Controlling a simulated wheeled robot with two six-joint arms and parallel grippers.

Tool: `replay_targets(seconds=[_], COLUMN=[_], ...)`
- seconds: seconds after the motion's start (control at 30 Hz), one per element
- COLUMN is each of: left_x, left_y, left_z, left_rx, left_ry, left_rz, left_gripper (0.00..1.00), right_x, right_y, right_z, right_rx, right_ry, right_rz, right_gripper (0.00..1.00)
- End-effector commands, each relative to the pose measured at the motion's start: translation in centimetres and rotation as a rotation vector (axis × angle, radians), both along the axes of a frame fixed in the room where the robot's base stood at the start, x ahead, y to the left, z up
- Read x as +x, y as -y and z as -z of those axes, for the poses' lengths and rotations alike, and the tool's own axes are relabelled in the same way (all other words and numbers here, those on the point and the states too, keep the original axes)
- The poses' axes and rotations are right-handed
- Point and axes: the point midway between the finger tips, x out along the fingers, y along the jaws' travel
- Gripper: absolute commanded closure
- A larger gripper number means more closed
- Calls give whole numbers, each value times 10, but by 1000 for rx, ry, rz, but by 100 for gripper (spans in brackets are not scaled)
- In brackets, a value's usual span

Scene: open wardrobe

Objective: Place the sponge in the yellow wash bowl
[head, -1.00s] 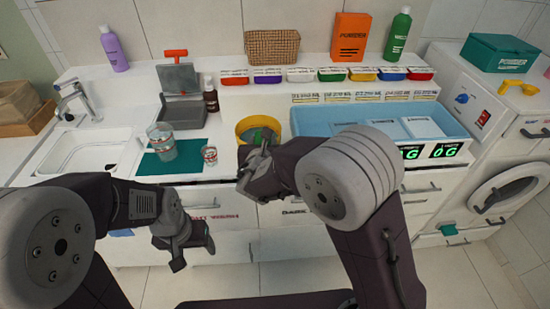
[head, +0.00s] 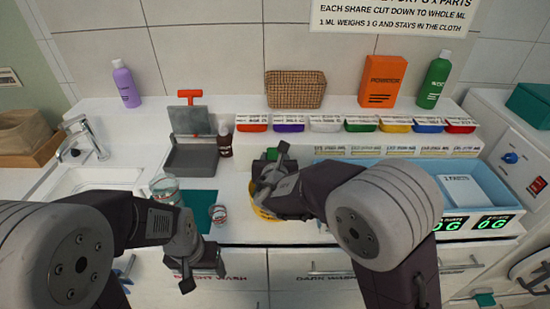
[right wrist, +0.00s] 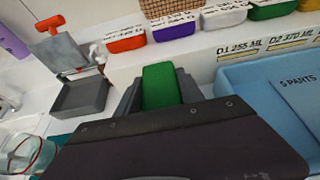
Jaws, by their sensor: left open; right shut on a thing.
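The green sponge (right wrist: 161,86) is between the fingers of my right gripper in the right wrist view. It shows only as a small green patch (head: 271,154) behind the gripper in the head view. My right gripper (head: 273,172) is shut on the sponge, over the yellow wash bowl (head: 263,212) or its far side. The bowl is mostly hidden by my right gripper and arm; only part of its yellow wall shows. Whether sponge and bowl touch cannot be told. My left gripper (head: 204,277) is open and empty in front of the drawers, lower left.
A glass jug (head: 164,188) and a small glass (head: 217,213) stand on the teal mat (head: 203,199) to the left. A blue tray (head: 335,167) is at right.

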Motion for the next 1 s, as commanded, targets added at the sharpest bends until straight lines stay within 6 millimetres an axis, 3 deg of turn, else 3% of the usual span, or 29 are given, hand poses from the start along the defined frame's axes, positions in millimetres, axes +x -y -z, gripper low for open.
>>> replay_targets(seconds=[0.17,0.7,1.0], left_x=[0,-1,-1], left_y=[0,0,0], left_z=[6,66,81], left_rx=[0,0,0], left_ry=[0,-1,0], left_rz=[0,0,0], left_gripper=[33,33,33], right_x=[0,-1,-1], right_y=[0,0,0], right_z=[8,87,109], right_rx=[0,0,1], right_ry=[0,-1,0], right_rz=[0,1,0], right_gripper=[93,93,93])
